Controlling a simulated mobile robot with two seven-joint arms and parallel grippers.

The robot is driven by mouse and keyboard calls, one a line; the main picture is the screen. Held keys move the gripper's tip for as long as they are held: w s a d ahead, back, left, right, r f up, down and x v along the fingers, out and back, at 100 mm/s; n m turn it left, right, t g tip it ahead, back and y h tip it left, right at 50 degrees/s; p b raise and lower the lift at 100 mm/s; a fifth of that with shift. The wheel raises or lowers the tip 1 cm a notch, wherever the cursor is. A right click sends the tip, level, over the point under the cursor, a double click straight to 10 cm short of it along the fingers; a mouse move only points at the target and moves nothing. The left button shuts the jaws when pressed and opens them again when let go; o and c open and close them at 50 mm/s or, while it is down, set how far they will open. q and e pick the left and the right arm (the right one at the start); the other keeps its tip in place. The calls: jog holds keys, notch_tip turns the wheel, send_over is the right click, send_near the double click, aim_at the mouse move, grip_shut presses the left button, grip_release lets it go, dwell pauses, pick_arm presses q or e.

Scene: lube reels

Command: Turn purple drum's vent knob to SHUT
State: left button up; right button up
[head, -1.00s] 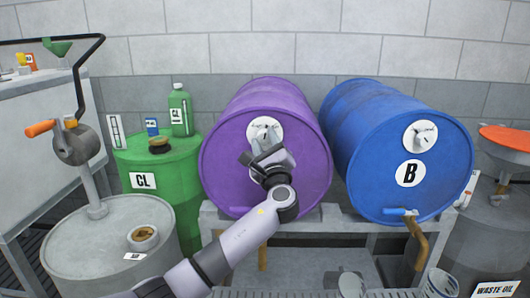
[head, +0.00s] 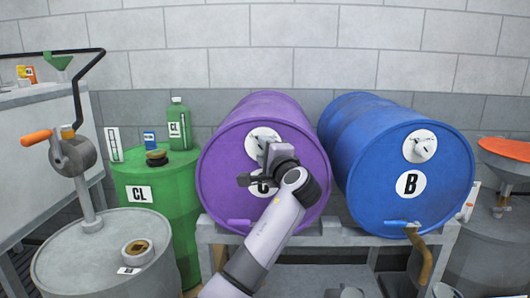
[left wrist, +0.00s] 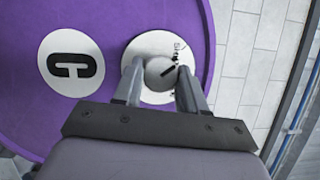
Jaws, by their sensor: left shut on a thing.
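The purple drum (head: 215,165) lies on its side on a grey stand, its round face toward me. Its white vent dial (head: 252,141) sits at the upper part of the face, and it also shows in the left wrist view (left wrist: 150,50). The grey vent knob (left wrist: 160,72) with a dark pointer mark is in the middle of the dial. My left gripper (left wrist: 159,80) has a finger on each side of the knob and is shut on it. In the head view the left gripper (head: 268,152) covers most of the knob. The dial's lettering is only partly readable. My right gripper is not in view.
A blue drum (head: 365,180) marked B lies close on the right, with its own dial and tap. A green drum (head: 165,200) marked CL stands on the left, with a green bottle (head: 179,125) on top. A crank pump (head: 72,155) on a grey drum is farther left.

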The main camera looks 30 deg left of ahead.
pick_arm(q)
jog(key=shift+n, duration=0.6)
jog(key=o, duration=1.1)
jog(key=shift+c, duration=0.2)
jog(key=v, duration=0.7)
